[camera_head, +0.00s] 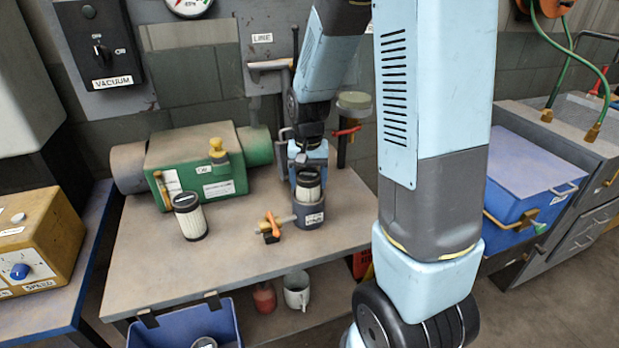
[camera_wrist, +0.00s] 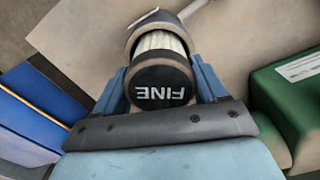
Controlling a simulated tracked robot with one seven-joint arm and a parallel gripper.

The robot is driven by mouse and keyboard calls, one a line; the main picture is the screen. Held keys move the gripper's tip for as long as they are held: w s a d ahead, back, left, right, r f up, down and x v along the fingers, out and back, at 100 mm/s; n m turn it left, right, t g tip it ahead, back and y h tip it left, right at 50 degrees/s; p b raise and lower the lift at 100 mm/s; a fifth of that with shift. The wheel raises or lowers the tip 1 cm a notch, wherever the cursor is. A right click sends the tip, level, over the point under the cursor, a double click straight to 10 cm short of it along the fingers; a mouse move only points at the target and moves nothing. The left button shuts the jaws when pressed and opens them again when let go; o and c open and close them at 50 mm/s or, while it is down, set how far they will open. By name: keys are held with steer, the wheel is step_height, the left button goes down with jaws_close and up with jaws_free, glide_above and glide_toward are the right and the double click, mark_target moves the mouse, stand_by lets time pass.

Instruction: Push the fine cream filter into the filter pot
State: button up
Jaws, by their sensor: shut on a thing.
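The fine cream filter (camera_head: 308,190) has cream pleats and a dark cap; its cap reads "FINE" in the wrist view (camera_wrist: 160,92). It stands upright with its lower end inside the filter pot (camera_head: 309,213), pleats still showing above the rim. The dark pot also shows in the wrist view (camera_wrist: 150,24) behind the filter. My gripper (camera_head: 308,170) comes down from above, and its blue fingers are shut on the filter, one on each side, in the wrist view (camera_wrist: 161,80). The filter's lower end is hidden in the pot.
Another cream filter (camera_head: 190,217) with a dark cap stands on the bench (camera_head: 250,262). An orange-handled valve (camera_head: 271,227) sits left of the pot. A green motor housing (camera_head: 195,165) stands at the back left. A blue bin (camera_head: 185,325) hangs at the front.

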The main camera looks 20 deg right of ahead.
steer(key=shift+f, duration=1.05)
stand_by(0.4)
steer(key=o, duration=1.6)
steer(key=shift+r, duration=0.1)
step_height(320, 180, up, 13)
steer(key=shift+r, duration=0.2)
steer(key=s+r+n+t, duration=0.1)
steer(key=s+r+t, duration=0.1)
steer(key=s, duration=0.4)
steer(key=s+r+n+t, duration=0.1)
steer(key=s+r, duration=0.4)
steer(key=s, duration=0.2)
steer(key=s+r+n+t, duration=0.1)
steer(key=s+r+t, duration=0.1)
steer(key=s+r, duration=0.2)
steer(key=shift+s+d+r+n+t, duration=0.1)
steer(key=shift+s+n+t, duration=0.1)
steer(key=shift+s, duration=0.4)
steer(key=shift+s+d+r+n+t, duration=0.1)
steer(key=shift+s+n, duration=0.1)
steer(key=shift+s, duration=0.4)
